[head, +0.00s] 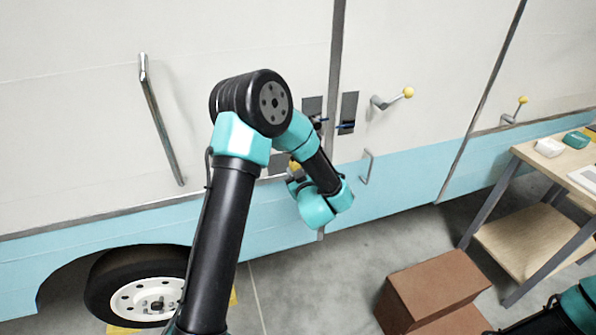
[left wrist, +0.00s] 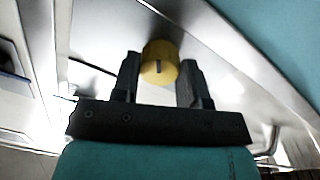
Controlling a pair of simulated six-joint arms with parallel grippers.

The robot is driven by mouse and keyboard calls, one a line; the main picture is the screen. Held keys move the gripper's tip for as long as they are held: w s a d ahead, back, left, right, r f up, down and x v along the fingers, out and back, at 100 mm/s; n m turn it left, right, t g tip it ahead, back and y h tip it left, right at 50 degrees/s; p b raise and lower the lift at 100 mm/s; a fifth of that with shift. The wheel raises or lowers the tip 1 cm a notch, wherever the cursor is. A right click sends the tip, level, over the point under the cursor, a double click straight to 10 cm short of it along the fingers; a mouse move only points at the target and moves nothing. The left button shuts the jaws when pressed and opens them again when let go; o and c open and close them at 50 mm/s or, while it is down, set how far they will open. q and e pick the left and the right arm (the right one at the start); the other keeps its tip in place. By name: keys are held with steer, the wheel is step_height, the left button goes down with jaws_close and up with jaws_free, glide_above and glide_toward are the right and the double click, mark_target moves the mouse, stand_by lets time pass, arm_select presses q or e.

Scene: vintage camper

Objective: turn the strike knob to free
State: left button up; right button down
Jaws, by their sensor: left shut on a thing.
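The strike knob (left wrist: 160,62) is a round yellow knob with a short dark mark on its face. It sits between the two dark fingers of my left gripper (left wrist: 159,78) in the left wrist view. The gripper is shut on it. In the head view a bit of the yellow knob (head: 294,165) shows at the camper's side, beside a grey plate (head: 277,164). My left arm hides most of the knob and the gripper there. My right gripper is not in view; only part of my right arm shows at the lower right.
The camper side has a long grab handle (head: 160,120), yellow-tipped levers (head: 393,99) (head: 515,110) and a small wire handle (head: 367,168). A brown box (head: 435,285) stands on the floor. A wooden workbench (head: 535,152) is at right, holding small items.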

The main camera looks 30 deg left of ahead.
arm_select(q)
steer(key=shift+m, duration=0.4)
steer(key=o, duration=0.9)
steer(key=v, duration=1.7)
steer(key=shift+s, duration=0.25)
steer(key=shift+f, duration=0.1)
